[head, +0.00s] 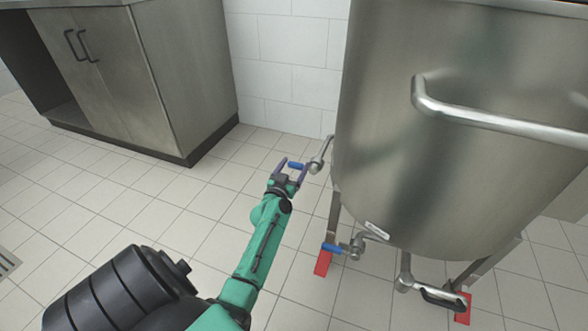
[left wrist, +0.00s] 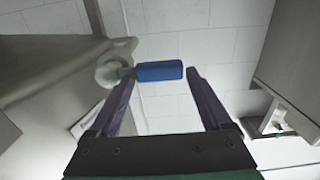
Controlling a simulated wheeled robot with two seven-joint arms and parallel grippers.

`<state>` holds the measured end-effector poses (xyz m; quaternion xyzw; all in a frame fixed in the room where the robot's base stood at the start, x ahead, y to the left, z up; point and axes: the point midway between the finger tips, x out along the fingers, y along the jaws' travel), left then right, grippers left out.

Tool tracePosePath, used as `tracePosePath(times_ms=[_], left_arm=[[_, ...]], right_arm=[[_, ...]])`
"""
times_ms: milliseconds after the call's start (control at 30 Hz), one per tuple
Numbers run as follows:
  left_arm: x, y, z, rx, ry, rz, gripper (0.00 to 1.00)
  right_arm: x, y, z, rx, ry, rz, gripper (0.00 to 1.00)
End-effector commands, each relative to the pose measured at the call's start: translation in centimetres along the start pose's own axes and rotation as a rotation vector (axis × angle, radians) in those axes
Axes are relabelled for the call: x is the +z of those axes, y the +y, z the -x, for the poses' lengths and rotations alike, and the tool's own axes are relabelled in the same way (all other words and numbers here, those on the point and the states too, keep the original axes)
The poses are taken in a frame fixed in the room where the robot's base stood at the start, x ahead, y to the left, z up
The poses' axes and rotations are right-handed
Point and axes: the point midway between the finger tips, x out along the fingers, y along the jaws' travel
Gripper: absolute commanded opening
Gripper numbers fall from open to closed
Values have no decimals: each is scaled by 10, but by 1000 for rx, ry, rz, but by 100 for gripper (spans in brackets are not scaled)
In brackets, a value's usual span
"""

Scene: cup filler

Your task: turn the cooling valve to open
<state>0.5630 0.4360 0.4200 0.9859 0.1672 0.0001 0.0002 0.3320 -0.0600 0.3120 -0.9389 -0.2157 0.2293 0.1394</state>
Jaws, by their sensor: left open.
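A valve (head: 316,165) on a pipe at the left side of the steel tank (head: 440,160) has a blue handle (head: 295,165). The handle also shows in the left wrist view (left wrist: 160,71), lying crosswise between the two fingertips with a little room at each side. My left gripper (head: 292,166) is open around this handle and not shut on it. A second valve (head: 356,243) with a blue handle (head: 331,248) sits lower, under the tank's front. A small label (head: 377,231) above it is too small to read. My right gripper is not in view.
A steel cabinet (head: 170,75) stands at the back left. The tank has a bent rail (head: 490,121) and legs on red feet (head: 323,263). Another pipe with a dark handle (head: 441,298) hangs under it. The tiled floor between cabinet and tank is clear.

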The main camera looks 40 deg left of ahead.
Motion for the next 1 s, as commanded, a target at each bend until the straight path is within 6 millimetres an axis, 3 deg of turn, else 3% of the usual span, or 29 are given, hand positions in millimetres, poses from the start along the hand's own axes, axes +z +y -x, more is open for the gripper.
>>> tracePosePath(times_ms=[133,167,300,367,767,1000], left_arm=[[0,0,0,0,-1,0,82],[0,0,0,0,0,0,75],[0,0,1,0,-1,0,21],[0,0,1,0,-1,0,0],[-4,0,1,1,-2,-40,0],[-13,3,1,3,-3,-165,0]], right_arm=[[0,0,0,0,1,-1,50],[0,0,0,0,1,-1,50],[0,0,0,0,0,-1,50],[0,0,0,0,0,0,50],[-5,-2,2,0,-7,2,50],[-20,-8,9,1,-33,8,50]])
